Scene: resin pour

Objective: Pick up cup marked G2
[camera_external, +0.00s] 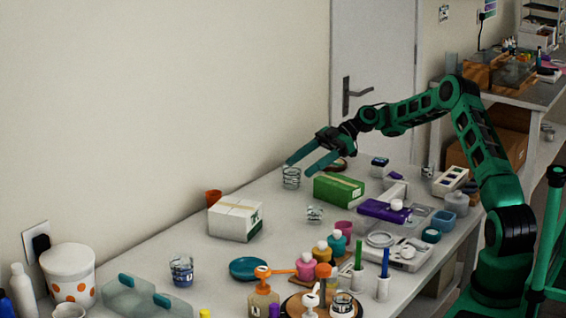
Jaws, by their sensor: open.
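My gripper (297,169) is open, its two green fingers reaching down and to the left over the back part of the table. A clear cup (291,180) stands upright at the fingertips; I cannot tell whether they touch it. Another small clear cup (315,214) stands in front of the green box. A clear cup with dark blue marking (181,272) stands at the front left. One more clear cup (342,305) is at the front edge of the picture. No G2 mark is readable, so I cannot tell which cup bears it.
A green box (338,189) lies right of the gripper, and a white box (235,219) is nearer. Bottles, including an orange-topped pump bottle (263,297), crowd the front. A purple item (383,210) and a scale (402,252) lie at right. The wall runs along the left.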

